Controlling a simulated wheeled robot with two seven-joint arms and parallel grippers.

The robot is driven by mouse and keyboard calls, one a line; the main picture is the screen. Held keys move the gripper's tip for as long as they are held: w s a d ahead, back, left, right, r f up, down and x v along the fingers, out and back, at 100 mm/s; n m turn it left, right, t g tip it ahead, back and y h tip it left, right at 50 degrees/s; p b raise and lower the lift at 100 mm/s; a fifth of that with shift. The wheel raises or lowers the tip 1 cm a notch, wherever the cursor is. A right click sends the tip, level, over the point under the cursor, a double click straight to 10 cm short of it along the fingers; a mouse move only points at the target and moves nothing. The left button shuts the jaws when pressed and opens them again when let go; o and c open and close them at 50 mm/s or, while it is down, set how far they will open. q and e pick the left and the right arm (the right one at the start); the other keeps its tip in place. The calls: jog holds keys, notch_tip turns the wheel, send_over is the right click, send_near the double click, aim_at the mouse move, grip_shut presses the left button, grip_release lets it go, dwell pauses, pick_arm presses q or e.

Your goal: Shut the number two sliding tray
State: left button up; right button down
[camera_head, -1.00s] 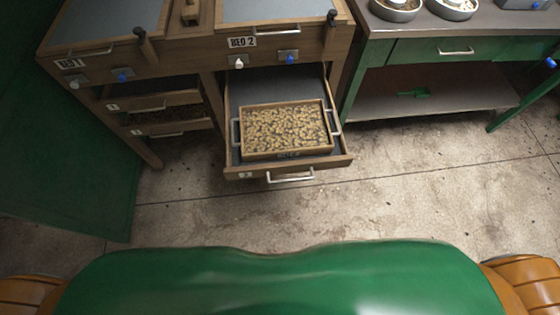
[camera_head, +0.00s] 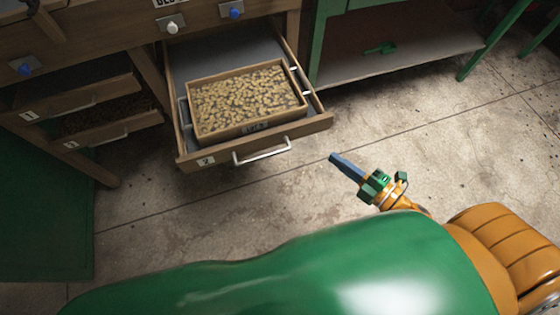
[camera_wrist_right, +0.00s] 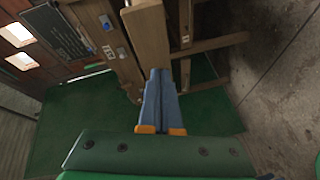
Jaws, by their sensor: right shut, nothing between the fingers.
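The number two sliding tray (camera_head: 310,124) is a wooden drawer pulled well out under the bench, with a "2" label and a metal bar handle (camera_head: 262,152) on its front. A smaller wooden box (camera_head: 248,98) full of pale beans sits inside it. My right gripper (camera_head: 334,157) is shut and empty, to the right of the handle and apart from it in the head view. In the right wrist view its blue fingers (camera_wrist_right: 160,85) are together, with a wooden board (camera_wrist_right: 148,35) just beyond the tips; I cannot tell whether they touch. My left gripper is not in view.
White and blue knobs (camera_head: 172,27) sit above the tray. A green-legged table (camera_head: 400,55) with a low shelf stands at the right. The concrete floor (camera_head: 200,205) before the tray is clear.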

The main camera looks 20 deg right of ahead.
jog(key=s+a+r+n+g+y+b, duration=0.1)
jog(key=s+a+r+n+g+y, duration=0.15)
jog(key=a+n+y, duration=0.35)
jog(key=n+p, duration=0.2)
send_near(270, 136)
jog(key=a, duration=0.4)
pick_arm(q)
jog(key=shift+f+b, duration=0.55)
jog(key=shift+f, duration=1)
pick_arm(e)
jog(key=shift+w+a+r+g+h, duration=0.1)
jog(key=shift+w+r+g+h, duration=0.1)
jog(key=shift+w, duration=0.75)
jog(key=shift+w+a+r+g+h, duration=0.1)
jog(key=shift+w+r, duration=0.05)
jog(key=shift+w, duration=0.75)
